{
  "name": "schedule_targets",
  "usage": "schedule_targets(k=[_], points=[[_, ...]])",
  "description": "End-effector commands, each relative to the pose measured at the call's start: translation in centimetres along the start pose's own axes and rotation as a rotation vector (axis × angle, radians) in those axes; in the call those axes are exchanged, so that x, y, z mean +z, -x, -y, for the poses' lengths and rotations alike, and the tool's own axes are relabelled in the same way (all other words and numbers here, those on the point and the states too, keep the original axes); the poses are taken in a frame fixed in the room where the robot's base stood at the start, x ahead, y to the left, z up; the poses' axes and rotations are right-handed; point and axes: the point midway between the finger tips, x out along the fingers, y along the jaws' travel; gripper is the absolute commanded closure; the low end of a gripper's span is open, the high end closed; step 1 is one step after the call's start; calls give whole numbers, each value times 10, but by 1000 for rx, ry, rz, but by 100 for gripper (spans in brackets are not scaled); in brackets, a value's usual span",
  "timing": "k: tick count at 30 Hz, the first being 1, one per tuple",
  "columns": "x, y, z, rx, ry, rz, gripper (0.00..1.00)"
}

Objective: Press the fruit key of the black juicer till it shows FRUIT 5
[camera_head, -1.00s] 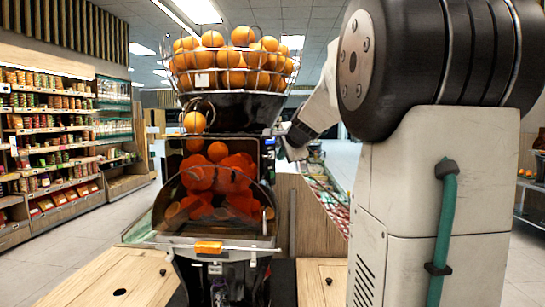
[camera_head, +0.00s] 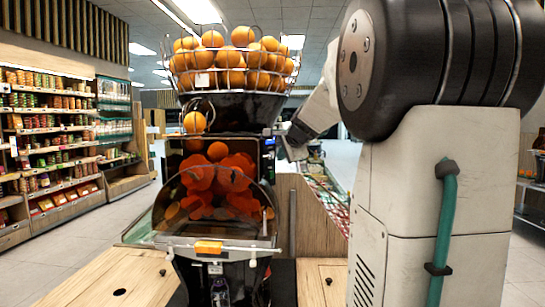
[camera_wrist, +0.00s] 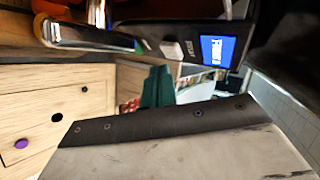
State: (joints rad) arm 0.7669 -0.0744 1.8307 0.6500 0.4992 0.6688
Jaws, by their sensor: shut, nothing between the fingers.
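The black juicer (camera_head: 222,105) stands in the middle of the head view, with oranges in its wire basket and orange parts behind a clear cover. In the wrist view its dark side panel carries a lit blue screen (camera_wrist: 217,50) with white lettering turned sideways, too small to read surely. A pale key (camera_wrist: 172,48) sits beside the screen on the panel. My gripper (camera_head: 297,138) is shut and empty at the juicer's right side, near the panel in the head view. Its fingertips are not clear, and I cannot tell whether they touch the key.
A wooden counter (camera_head: 115,280) lies at the juicer's lower left, with a round hole in it. Stocked shelves (camera_head: 55,140) line the left wall, apart from the juicer. My arm fills the right of the head view. A produce display (camera_head: 325,195) stands behind, right of the juicer.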

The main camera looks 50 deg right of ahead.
Motion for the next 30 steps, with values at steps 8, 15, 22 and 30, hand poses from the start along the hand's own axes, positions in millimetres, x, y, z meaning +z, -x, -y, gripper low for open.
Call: schedule_targets(k=[8,15,22,30], points=[[0,0,0,0,0,0,100],[0,0,0,0,0,0,100],[4,-5,4,1,1,1,100],[4,-6,4,0,0,0,100]])
